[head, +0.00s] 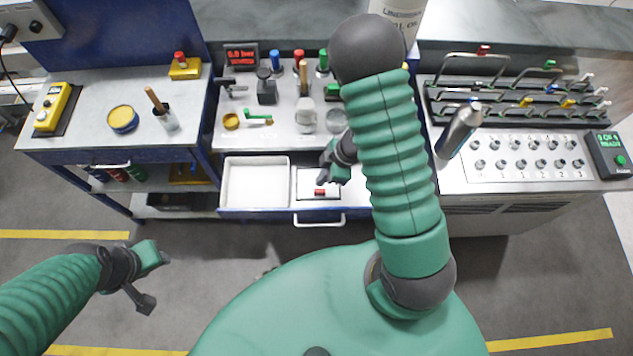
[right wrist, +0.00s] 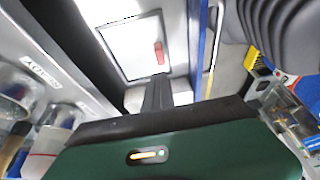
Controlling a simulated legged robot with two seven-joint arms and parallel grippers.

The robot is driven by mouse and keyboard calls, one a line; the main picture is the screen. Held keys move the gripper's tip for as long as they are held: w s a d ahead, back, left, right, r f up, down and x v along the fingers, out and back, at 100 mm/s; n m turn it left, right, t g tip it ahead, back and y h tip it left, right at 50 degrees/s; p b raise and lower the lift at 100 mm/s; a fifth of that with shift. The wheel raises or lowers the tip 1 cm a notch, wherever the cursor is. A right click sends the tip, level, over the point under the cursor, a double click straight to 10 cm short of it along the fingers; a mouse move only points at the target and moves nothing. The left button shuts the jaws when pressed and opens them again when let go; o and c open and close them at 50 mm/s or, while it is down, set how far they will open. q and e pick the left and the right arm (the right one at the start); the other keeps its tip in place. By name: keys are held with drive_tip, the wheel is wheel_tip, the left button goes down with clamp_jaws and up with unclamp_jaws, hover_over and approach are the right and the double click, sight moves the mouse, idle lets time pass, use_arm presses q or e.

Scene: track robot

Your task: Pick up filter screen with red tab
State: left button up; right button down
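The filter screen (head: 306,184) is a pale, dark-edged square panel lying in the open drawer, with a red tab (head: 320,192) on its near side. In the right wrist view the screen (right wrist: 125,42) and its red tab (right wrist: 159,53) show beyond my finger. My right gripper (head: 333,176) is above the screen's right part, beside the tab, with its fingers apart and nothing between them. In the right wrist view a dark finger (right wrist: 157,95) points at the tab. Whether it touches the screen is unclear. My left gripper (head: 152,279) is open and empty over the floor at left.
A white tray (head: 254,181) fills the drawer's left part; the drawer handle (head: 319,220) is in front. Tools and jars crowd the bench above. A left bench holds a yellow device (head: 52,107) and a yellow-topped tin (head: 122,118). A fittings rack (head: 510,103) stands at right.

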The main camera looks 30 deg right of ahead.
sight(321, 190)
drive_tip(key=r, duration=0.4)
drive_tip(key=shift+s+a+p, duration=0.1)
drive_tip(key=shift+s+p, duration=0.25)
drive_tip(key=c, duration=1.8)
unclamp_jaws()
drive_tip(key=shift+w+a, duration=0.25)
drive_tip(key=o, duration=1.2)
drive_tip(key=shift+s+d, duration=0.15)
drive_tip(key=shift+d, duration=0.2)
drive_tip(key=shift+o, duration=0.8)
drive_tip(key=shift+a, duration=0.1)
drive_tip(key=shift+a, duration=0.1)
